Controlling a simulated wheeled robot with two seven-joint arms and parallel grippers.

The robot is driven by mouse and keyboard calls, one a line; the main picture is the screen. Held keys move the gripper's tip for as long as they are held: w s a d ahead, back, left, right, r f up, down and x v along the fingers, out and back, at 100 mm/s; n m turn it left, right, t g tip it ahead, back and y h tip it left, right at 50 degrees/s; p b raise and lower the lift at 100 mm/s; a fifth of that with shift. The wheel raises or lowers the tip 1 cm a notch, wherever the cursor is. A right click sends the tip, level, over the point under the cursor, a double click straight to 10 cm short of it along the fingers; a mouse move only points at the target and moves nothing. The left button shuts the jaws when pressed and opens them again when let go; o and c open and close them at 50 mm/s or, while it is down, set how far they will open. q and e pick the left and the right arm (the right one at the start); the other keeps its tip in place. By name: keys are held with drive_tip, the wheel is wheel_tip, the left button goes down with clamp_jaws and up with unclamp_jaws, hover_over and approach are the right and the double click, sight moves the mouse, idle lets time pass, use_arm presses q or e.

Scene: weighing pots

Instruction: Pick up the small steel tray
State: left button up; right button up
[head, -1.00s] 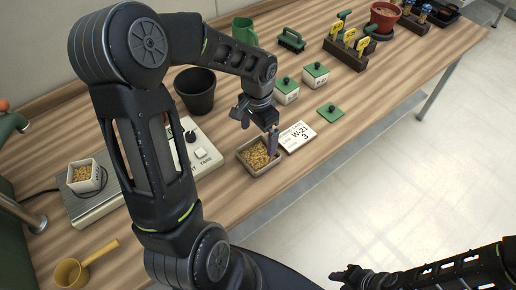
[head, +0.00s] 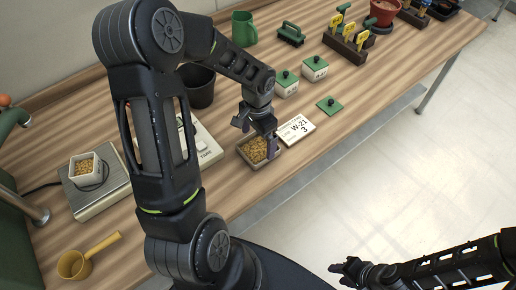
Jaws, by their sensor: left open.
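The small steel tray (head: 246,160) holds brown pellets and sits on the wooden bench near its front edge. My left gripper (head: 257,135) is open just over the tray's right part, pointing down. One finger overlaps the tray's right end in the picture; whether it touches the wall is unclear. The gripper hides part of the tray's back and right side. My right gripper (head: 349,270) is low in the picture, over the floor, far from the tray; its jaws are too small and dark to read.
A label card (head: 298,130) lies right beside the tray, with a green lid (head: 329,104) beyond. The scale (head: 105,196) with a white pot (head: 86,169) and a yellow scoop (head: 75,264) are left. A dark pot (head: 199,88) and lidded pots (head: 286,85) stand behind.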

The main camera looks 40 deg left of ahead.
sight(258, 152)
use_arm(q)
drive_tip(key=shift+f, duration=1.5)
drive_tip(key=c, duration=1.1)
drive_tip(key=shift+r, duration=0.1)
wheel_tip(258, 152, up, 10)
drive_tip(key=shift+b, duration=0.4)
